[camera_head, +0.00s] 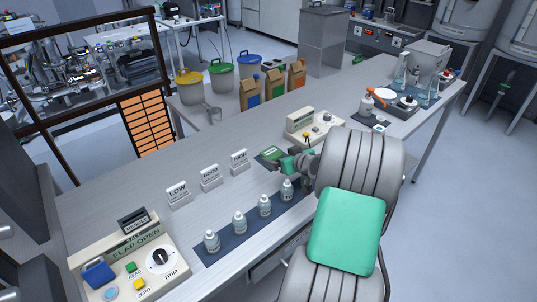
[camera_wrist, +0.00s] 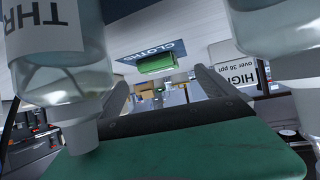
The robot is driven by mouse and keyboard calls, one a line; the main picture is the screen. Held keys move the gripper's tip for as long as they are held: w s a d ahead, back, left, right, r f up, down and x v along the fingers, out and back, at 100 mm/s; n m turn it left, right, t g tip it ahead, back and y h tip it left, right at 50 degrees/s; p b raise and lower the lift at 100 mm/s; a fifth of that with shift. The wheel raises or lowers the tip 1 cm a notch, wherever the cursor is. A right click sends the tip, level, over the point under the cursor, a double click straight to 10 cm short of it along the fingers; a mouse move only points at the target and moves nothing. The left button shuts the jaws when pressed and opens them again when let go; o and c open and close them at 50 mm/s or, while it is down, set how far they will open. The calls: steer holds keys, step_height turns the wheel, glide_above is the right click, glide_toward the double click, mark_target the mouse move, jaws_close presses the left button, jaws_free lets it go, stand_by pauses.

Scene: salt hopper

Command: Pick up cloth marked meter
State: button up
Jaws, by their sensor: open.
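A green folded cloth (camera_head: 272,152) lies on a small dark mat on the bench, past the row of sign cards. In the wrist view the cloth (camera_wrist: 160,63) sits on the blue mat marked CLOTHS (camera_wrist: 133,58), seen upside down. Any marking on the cloth itself is too small to read. My gripper (camera_head: 287,163) is just beside the cloth in the head view and hides part of its mat. In the wrist view its two grey fingers (camera_wrist: 160,80) are apart with nothing between them. The cloth lies ahead, beyond the fingertips.
Several white bottles (camera_head: 239,222) stand on a dark mat (camera_head: 225,245) close to my gripper; bottles flank it in the wrist view. Sign cards including LOW (camera_head: 178,194) and HIGH (camera_head: 239,160) stand behind. A meter-like device (camera_head: 314,125) is beyond. A control panel (camera_head: 130,270) is at front left.

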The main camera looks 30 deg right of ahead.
mark_target(271, 152)
steer(key=p+x, duration=0.2)
steer(key=x, duration=0.4)
steer(key=shift+w+d+r, duration=0.1)
steer(key=shift+w, duration=0.1)
steer(key=c, duration=1.4)
steer(key=shift+c, duration=0.2)
steer(key=shift+r, duration=0.15)
